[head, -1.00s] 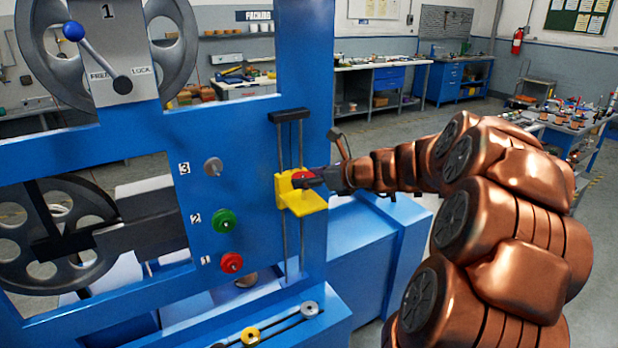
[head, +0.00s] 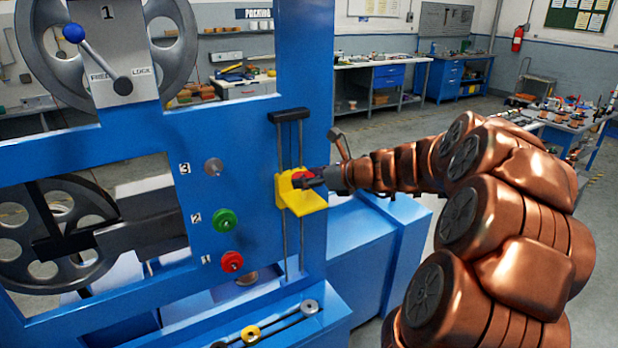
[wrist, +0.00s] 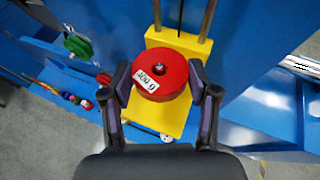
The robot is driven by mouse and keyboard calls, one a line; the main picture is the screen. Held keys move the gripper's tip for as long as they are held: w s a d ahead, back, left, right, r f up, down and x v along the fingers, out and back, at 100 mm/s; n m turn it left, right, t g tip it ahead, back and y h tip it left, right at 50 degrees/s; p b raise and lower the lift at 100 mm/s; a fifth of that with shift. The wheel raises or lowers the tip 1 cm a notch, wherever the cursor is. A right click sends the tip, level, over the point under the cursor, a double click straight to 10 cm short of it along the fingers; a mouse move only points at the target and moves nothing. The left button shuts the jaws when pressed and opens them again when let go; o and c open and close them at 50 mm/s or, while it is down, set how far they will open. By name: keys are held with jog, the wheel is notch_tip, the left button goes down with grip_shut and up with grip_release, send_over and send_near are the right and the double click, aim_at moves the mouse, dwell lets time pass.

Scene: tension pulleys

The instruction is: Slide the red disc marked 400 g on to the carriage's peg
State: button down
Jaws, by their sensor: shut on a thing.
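The red disc (wrist: 160,76) with a 400 g label is at the yellow carriage (wrist: 181,40) in the wrist view. A grey peg tip (wrist: 158,67) shows at the disc's centre, so the disc sits around the peg. How far down it sits I cannot tell. My gripper (wrist: 158,92) is shut on the disc, one finger on each side. In the head view my gripper (head: 313,180) reaches the yellow carriage (head: 300,196) from the right. The red disc (head: 300,174) is partly hidden there by my fingers.
The carriage rides on two vertical rods on the blue frame (head: 255,130). Left of it are a bare grey peg (head: 213,167), a green disc (head: 223,220) and another red disc (head: 232,262). A rail with small discs (head: 250,333) lies below.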

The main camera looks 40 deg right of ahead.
aim_at(305, 195)
jog(key=shift+f, duration=0.2)
jog(key=shift+f, duration=0.35)
jog(key=shift+f+b, duration=0.35)
jog(key=shift+f, duration=0.3)
jog(key=shift+f, duration=0.25)
jog(key=shift+f, duration=1.1)
dwell(1.0)
jog(key=shift+c, duration=1.1)
grip_release()
jog(key=v, duration=1.2)
